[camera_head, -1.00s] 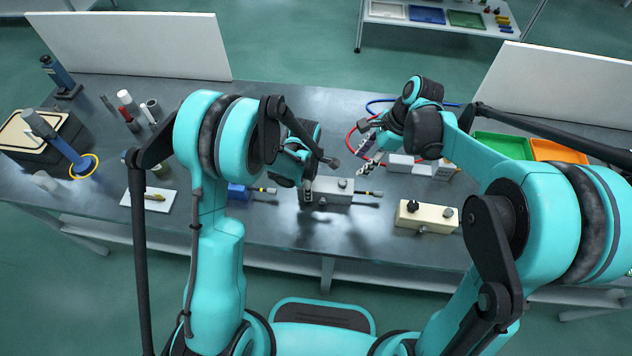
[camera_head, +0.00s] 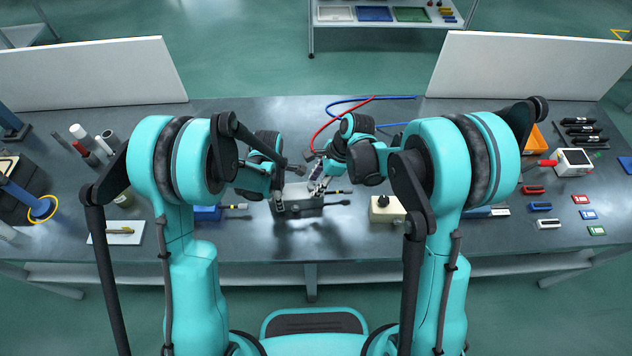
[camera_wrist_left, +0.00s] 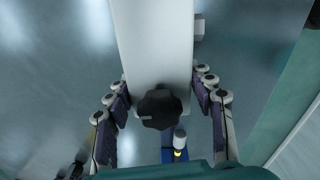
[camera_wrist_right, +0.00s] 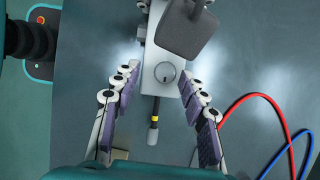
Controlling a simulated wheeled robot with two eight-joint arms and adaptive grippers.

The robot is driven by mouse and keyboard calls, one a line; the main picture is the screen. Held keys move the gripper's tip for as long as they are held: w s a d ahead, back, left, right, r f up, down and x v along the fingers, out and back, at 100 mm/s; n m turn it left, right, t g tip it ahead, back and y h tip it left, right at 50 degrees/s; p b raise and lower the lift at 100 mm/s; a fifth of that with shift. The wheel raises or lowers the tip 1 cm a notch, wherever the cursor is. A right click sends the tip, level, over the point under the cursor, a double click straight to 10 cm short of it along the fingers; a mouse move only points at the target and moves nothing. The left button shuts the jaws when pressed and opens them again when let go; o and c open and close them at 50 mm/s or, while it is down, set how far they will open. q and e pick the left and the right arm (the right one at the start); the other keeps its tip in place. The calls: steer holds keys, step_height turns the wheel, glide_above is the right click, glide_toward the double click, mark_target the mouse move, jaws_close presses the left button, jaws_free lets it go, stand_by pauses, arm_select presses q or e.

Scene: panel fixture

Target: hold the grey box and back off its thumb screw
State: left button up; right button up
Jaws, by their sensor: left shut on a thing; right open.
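The grey box (camera_head: 306,203) is on or just above the table in front of me; I cannot tell whether it touches. My left gripper (camera_head: 279,203) is shut on its left end. In the left wrist view the fingers flank the pale box (camera_wrist_left: 155,50) beside a black knob (camera_wrist_left: 158,108). My right gripper (camera_head: 316,186) is at the box's right part. In the right wrist view its open fingers (camera_wrist_right: 160,76) stand on both sides of a round silver screw head (camera_wrist_right: 165,72) on the box, with gaps. Any finger contact is unclear.
A cream box (camera_head: 386,209) stands to the right, partly behind my right arm. A blue block (camera_head: 207,213) lies to the left. Red and blue hoses (camera_wrist_right: 283,115) run behind.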

steer(key=shift+s+f, duration=0.1)
jaws_close()
steer(key=shift+n, duration=0.4)
steer(key=n+g, duration=0.1)
steer(key=n, duration=0.3)
steer(key=shift+w+a+g, duration=0.15)
steer(key=shift+w+g, duration=0.05)
steer(key=shift+g, duration=0.2)
steer(key=n+g+h, duration=0.1)
steer(key=n, duration=0.2)
steer(key=shift+w+a+n, duration=0.1)
steer(key=shift+w+n, duration=0.05)
steer(key=shift+n, duration=0.15)
steer(key=n+g+h, duration=0.1)
steer(key=n, duration=0.2)
steer(key=shift+w+a+n, duration=0.1)
steer(key=shift+a+n, duration=0.05)
steer(key=shift+n, duration=0.15)
steer(key=n+h, duration=0.1)
steer(key=n, duration=0.2)
steer(key=shift+w+a+n+g, duration=0.1)
steer(key=shift+n+g, duration=0.2)
steer(key=n+h, duration=0.1)
steer(key=n, duration=0.1)
steer(key=n+h, duration=0.1)
steer(key=n, duration=0.3)
steer(key=shift+a+h, duration=0.25)
steer(key=shift+h, duration=0.15)
